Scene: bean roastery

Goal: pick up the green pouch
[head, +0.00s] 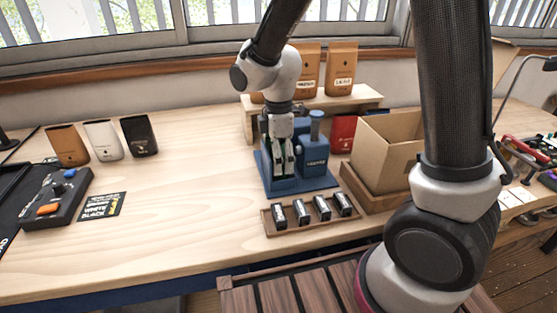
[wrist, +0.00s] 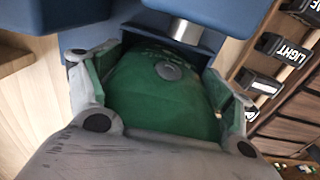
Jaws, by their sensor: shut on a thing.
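The green pouch (wrist: 165,92) fills the middle of the wrist view, with a round grey valve on its face. My gripper (wrist: 160,88) is shut on it, one finger at each side. In the head view my gripper (head: 283,172) points down at the blue machine (head: 314,162) on its blue base. The pouch is mostly hidden behind my fingers there. In the wrist view the pouch's far edge is close to the blue machine and a metal cylinder; I cannot tell whether they touch.
A wooden tray (head: 272,231) with several small labelled blocks lies in front of the machine. An open cardboard box (head: 388,150) stands to the right. A shelf (head: 352,101) with brown pouches is behind. Three pouches stand at the left; the table between is mostly clear.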

